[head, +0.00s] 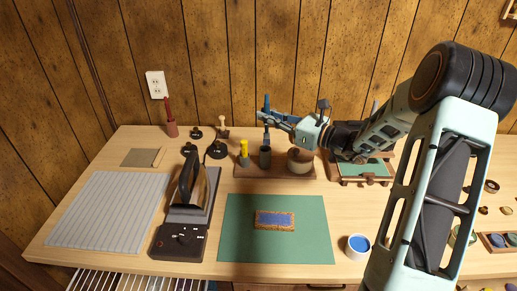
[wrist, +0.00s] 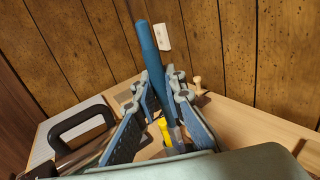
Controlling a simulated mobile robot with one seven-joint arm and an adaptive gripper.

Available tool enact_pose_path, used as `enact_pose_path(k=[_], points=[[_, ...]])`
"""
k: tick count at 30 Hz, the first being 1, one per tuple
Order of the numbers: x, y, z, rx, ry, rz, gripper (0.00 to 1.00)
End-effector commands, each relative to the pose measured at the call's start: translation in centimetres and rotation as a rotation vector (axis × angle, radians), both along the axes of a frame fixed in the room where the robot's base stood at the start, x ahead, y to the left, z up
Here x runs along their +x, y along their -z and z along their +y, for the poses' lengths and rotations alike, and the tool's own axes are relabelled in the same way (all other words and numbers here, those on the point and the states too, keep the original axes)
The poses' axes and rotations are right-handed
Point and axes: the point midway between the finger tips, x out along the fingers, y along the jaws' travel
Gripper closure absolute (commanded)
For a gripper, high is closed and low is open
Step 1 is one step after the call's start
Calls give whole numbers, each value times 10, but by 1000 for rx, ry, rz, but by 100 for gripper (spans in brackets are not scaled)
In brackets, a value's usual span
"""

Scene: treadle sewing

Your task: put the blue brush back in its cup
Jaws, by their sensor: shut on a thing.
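The blue brush (wrist: 152,62) stands roughly upright in my gripper (wrist: 160,92), its thick blue handle rising above the fingers. In the head view my gripper (head: 270,115) is shut on the brush, above the wooden tray. The brush's lower part (head: 266,138) hangs below the fingers, directly over a dark grey-green cup (head: 265,157). Its lower end is at about the cup's rim; I cannot tell whether it is inside. A yellow-topped brush (head: 244,148) stands in an olive cup just left. A red brush (head: 168,108) stands in a red cup (head: 172,129) at the back left.
A green mat (head: 240,248) lies in front. The paneled wall is close behind.

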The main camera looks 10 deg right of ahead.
Motion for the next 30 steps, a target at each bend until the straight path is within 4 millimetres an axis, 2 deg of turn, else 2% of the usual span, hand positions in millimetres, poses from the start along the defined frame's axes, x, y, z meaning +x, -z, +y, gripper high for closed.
enact_pose_path(k=[6, 11, 30], points=[[15, -15, -8, 12, 20, -8, 100], [16, -12, -9, 13, 21, -7, 100], [16, 46, -9, 13, 21, -7, 100]])
